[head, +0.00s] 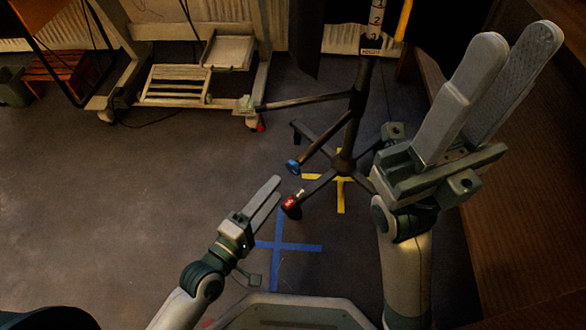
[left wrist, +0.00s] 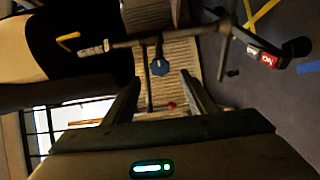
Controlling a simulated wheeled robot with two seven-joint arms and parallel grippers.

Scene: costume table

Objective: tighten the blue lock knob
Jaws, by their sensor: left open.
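The blue lock knob (head: 293,166) is at the end of a dark arm on the black stand (head: 350,125) in the head view. In the left wrist view the blue knob (left wrist: 160,68) shows ahead of and between the two fingers, beyond their tips. My left gripper (head: 276,187) is open and empty, just below and left of the knob in the head view; its fingers also show in the left wrist view (left wrist: 164,84). They do not appear to touch the knob. My right gripper (head: 517,40) is open and empty, raised high at the right.
A red switch-like part (head: 290,203) sits on another stand leg; it also shows in the left wrist view (left wrist: 267,60). A pale wheeled frame (head: 180,98) stands behind left. Yellow tape (head: 341,195) and blue tape (head: 286,246) mark the floor. The left floor is clear.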

